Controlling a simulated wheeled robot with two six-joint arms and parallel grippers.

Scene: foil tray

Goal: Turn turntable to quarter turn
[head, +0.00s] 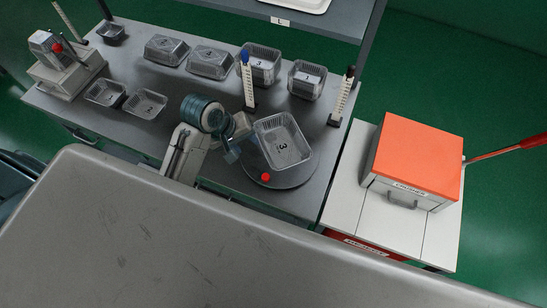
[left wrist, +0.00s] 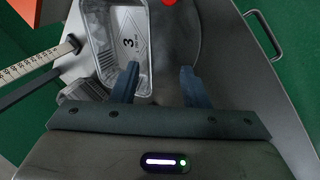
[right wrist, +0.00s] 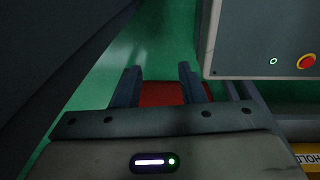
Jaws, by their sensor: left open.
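The turntable is a round grey disc (head: 300,176) at the front right of the bench, with a red knob (head: 266,177) near its front-left rim. A foil tray marked 3 (head: 265,127) sits on it. My left gripper (head: 233,153) is open at the left edge of the disc, beside the tray. In the left wrist view, the open fingers (left wrist: 159,68) point toward the disc (left wrist: 187,45); the left finger overlaps the tray (left wrist: 103,50) in the picture, and contact cannot be told. The red knob (left wrist: 169,2) shows at the top edge. My right gripper (right wrist: 158,70) is open and empty, away from the bench.
Several foil trays (head: 166,49) stand along the back of the bench. Upright scale posts (head: 343,97) (head: 248,82) rise near the turntable. An orange-topped box (head: 418,155) stands on a white cabinet to the right. A press-like device (head: 65,70) is at far left.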

